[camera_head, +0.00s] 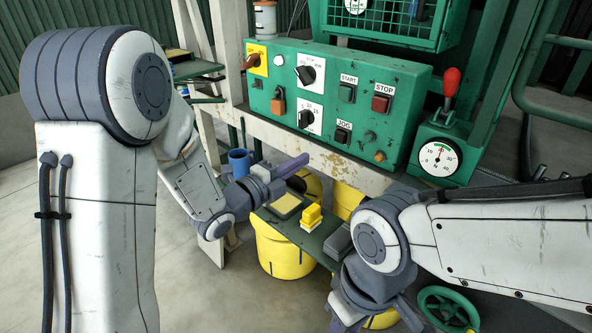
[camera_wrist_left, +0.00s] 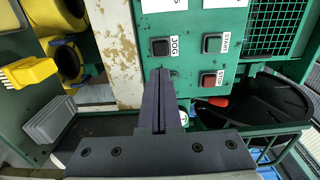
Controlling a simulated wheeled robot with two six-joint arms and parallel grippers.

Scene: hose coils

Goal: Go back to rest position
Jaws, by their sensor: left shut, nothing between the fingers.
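My left gripper (camera_head: 296,165) is in front of the green control panel (camera_head: 385,70), over the shelf, with its fingers pointing right. In the left wrist view its two dark fingers (camera_wrist_left: 160,100) lie together with nothing between them. The panel's buttons also show there beyond the fingertips, including the red STOP button (camera_wrist_left: 209,80). My right arm comes in from the right and bends down.
A red-knobbed lever (camera_head: 451,88) and a gauge (camera_head: 438,158) stand at the panel's right. Floor at lower left is clear.

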